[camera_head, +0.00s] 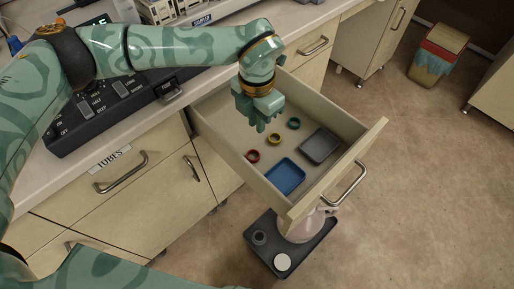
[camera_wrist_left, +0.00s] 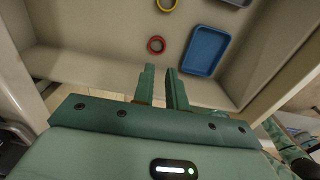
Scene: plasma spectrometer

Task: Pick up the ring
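Three rings lie on the floor of an open drawer (camera_head: 372,134): a red ring (camera_head: 252,160), a yellow ring (camera_head: 275,143) and a teal ring (camera_head: 293,127). My left gripper (camera_head: 262,127) points down over the drawer's left part, above the rings and apart from them. In the left wrist view the red ring (camera_wrist_left: 150,46) lies just beyond the fingertips (camera_wrist_left: 160,72), and the yellow ring (camera_wrist_left: 165,10) is cut by the top edge. The fingers stand a narrow gap apart with nothing between them. My right gripper is not in view.
A blue tray (camera_head: 285,178) and a grey tray (camera_head: 320,146) share the drawer with the rings. The drawer walls stand around them, with a metal handle (camera_head: 347,186) on the front. A dark control panel (camera_head: 112,110) sits on the counter. A bin (camera_head: 436,56) stands far right.

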